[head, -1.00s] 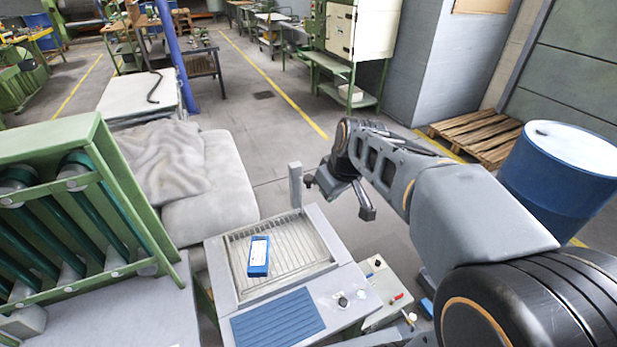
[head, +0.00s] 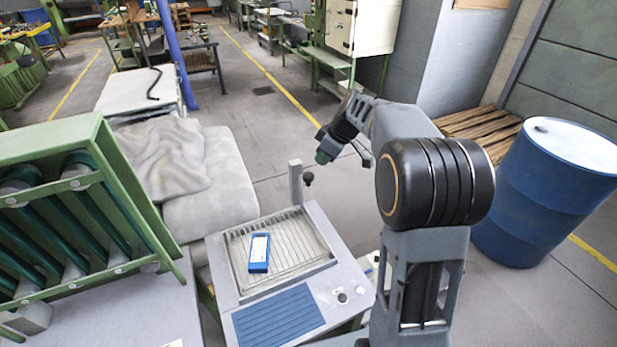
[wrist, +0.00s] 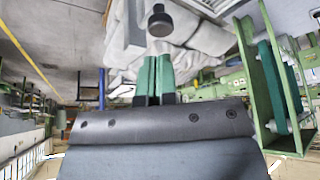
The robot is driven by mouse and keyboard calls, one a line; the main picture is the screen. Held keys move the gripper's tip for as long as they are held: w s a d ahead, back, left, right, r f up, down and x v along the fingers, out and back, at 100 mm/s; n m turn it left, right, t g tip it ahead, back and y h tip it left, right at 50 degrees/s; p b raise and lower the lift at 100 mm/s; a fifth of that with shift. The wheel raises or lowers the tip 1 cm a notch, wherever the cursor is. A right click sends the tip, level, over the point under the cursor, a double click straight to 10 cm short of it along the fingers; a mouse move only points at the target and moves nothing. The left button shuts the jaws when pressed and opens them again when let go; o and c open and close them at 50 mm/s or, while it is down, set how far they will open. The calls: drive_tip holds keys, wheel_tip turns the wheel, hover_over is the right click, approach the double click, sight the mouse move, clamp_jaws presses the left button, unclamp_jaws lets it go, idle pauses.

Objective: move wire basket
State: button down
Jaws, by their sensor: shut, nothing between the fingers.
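A wire grid in a shallow metal frame (head: 234,262) is set in the top of a grey bench unit. It is the only wire basket-like thing I can make out. A blue box with a white label (head: 259,254) lies on the wires, toward the left side. My gripper (head: 325,155) is in the air beyond the unit, above and to the right of its grey post, clear of the grid. In the wrist view its green fingers (wrist: 154,75) are together with nothing between them.
A grey post (head: 295,184) with a black knob (head: 308,178) stands at the grid's far edge; the knob also shows in the wrist view (wrist: 160,20). A green extruder frame (head: 60,140) stands left, a blue drum (head: 550,190) right.

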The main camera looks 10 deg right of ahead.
sight(311, 176)
drive_tip(key=shift+b+x, duration=1.15)
drive_tip(key=shift+x, duration=2.3)
drive_tip(key=shift+s+f, duration=0.1)
drive_tip(key=shift+f, duration=0.05)
wheel_tip(311, 176, down, 9)
drive_tip(key=b, duration=0.8)
drive_tip(key=shift+b, duration=0.35)
drive_tip(key=shift+s+d+r+b, duration=0.3)
drive_tip(key=shift+s+d, duration=0.15)
drive_tip(key=shift+d, duration=0.15)
drive_tip(key=shift+s+d+r+b, duration=0.2)
drive_tip(key=shift+s+d+r, duration=0.1)
drive_tip(key=shift+s+d, duration=0.25)
drive_tip(key=shift+w+r, duration=0.1)
drive_tip(key=v, duration=1.3)
drive_tip(key=shift+d+r, duration=0.15)
drive_tip(key=shift+r, duration=0.1)
